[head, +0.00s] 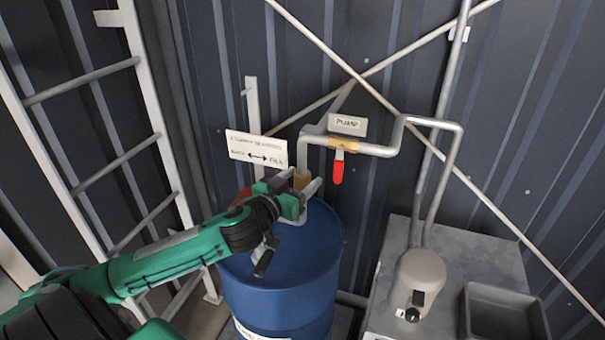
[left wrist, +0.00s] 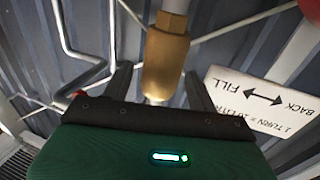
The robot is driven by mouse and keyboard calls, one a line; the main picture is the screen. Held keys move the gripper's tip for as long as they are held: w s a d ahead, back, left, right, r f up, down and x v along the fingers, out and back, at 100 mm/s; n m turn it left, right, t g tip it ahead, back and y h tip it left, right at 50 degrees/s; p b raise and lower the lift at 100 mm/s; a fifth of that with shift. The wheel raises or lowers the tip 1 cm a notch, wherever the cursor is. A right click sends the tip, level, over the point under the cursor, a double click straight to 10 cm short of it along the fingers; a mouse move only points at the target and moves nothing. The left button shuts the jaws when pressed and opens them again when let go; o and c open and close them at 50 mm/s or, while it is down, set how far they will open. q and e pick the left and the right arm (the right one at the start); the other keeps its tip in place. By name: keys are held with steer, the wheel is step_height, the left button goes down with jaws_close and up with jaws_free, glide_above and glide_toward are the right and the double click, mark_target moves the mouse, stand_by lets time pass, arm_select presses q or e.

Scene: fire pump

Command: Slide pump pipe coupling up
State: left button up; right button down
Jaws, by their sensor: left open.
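The brass pipe coupling (head: 301,180) sits at the lower end of the grey vertical pump pipe, above the blue drum (head: 285,275). My left gripper (head: 300,192) is at the coupling, with its fingers on either side of it. In the left wrist view the coupling (left wrist: 165,65) stands between the two open fingers of the left gripper (left wrist: 160,88), with gaps visible on both sides. My right gripper is not in view.
A white sign with an arrow (head: 257,148) is beside the pipe. A red-handled valve (head: 338,170) and PUMP label (head: 347,124) are to the right. A ladder (head: 150,100) stands at left. A grey tank (head: 450,270) with a pump motor (head: 420,275) is at right.

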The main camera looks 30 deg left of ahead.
mark_target(299, 161)
arm_select(q)
steer(key=shift+w, duration=0.6)
jaws_close()
step_height(299, 161, up, 5)
steer(key=p, duration=0.3)
steer(key=shift+f+p, duration=0.15)
steer(key=shift+p, duration=0.2)
steer(key=shift+r, duration=0.45)
jaws_free()
